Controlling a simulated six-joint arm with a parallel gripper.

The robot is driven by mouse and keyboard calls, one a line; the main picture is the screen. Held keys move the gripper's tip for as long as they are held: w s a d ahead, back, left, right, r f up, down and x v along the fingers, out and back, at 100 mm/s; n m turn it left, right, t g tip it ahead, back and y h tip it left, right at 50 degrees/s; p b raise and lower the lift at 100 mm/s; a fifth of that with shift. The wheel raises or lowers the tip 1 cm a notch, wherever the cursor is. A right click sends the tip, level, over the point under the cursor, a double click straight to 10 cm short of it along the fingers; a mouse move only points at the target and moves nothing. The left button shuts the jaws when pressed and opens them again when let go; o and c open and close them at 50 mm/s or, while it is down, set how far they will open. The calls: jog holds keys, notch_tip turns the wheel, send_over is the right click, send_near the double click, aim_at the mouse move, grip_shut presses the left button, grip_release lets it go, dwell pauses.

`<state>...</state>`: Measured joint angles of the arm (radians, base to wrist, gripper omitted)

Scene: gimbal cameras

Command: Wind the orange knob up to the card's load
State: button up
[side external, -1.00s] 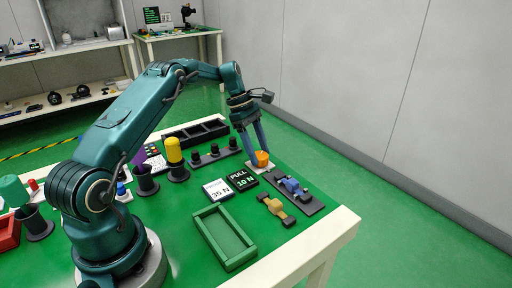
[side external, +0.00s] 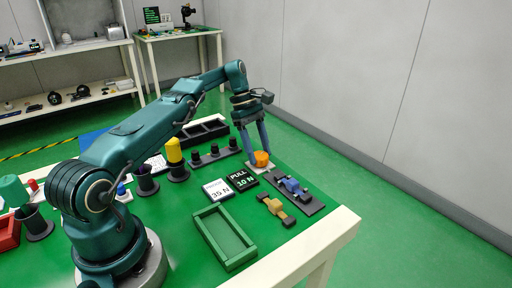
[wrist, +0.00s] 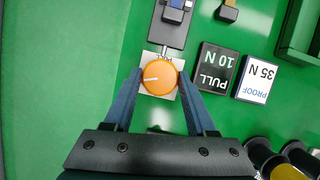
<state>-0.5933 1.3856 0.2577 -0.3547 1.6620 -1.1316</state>
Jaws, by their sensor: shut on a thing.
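In the wrist view the knob (wrist: 159,77) lies between both fingertips, with a white pointer line toward the left. The white card (side external: 218,191) reads "PROOF 35 N"; it also shows in the wrist view (wrist: 257,80). The black display (side external: 243,180) beside it reads "PULL 10 N" and also shows in the wrist view (wrist: 215,68).
The dark rig (side external: 305,199) carries a blue clamp (side external: 291,186). A tan piece with dark ends (side external: 276,208) lies beside it. A green tray (side external: 216,216), a yellow-topped cup (side external: 174,151) and black holders stand nearer the arm. The table's edge is close on the right.

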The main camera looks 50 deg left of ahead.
jog(key=shift+d, duration=0.1)
jog(key=o, duration=1.4)
jog(key=shift+r+n+t, duration=0.1)
jog(key=shift+n+t, duration=0.2)
jog(key=shift+n, duration=0.2)
jog(key=shift+n, duration=0.4)
